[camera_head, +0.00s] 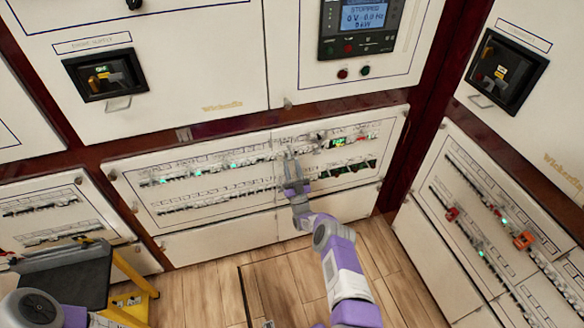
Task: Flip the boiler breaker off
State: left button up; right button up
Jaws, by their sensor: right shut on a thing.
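A white panel (125,172) on the wall carries two long rows of small breakers. The upper row (212,171) has several small green lights, and the lower row (220,197) runs below it. The labels are too small to read, so I cannot tell which breaker is the boiler breaker or its position. My right gripper (287,162) is at the panel near the middle of the rows, shut on what looks like a breaker lever; its fingers hide the lever. My left arm shows at the bottom left, but its gripper is out of view.
A black and yellow step stool (130,302) stands at the lower left. Another breaker panel with red and orange parts (523,240) is on the right wall. A controller screen (363,18) and switch boxes (105,75) are above. The wooden floor (205,295) is partly clear.

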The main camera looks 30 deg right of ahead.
jog(key=shift+r, duration=0.1)
jog(key=o, duration=1)
jog(key=shift+o, duration=0.2)
jog(key=p+v, duration=0.1)
jog(key=v, duration=0.6)
jog(key=shift+s+f, duration=0.15)
jog(key=shift+f, duration=0.1)
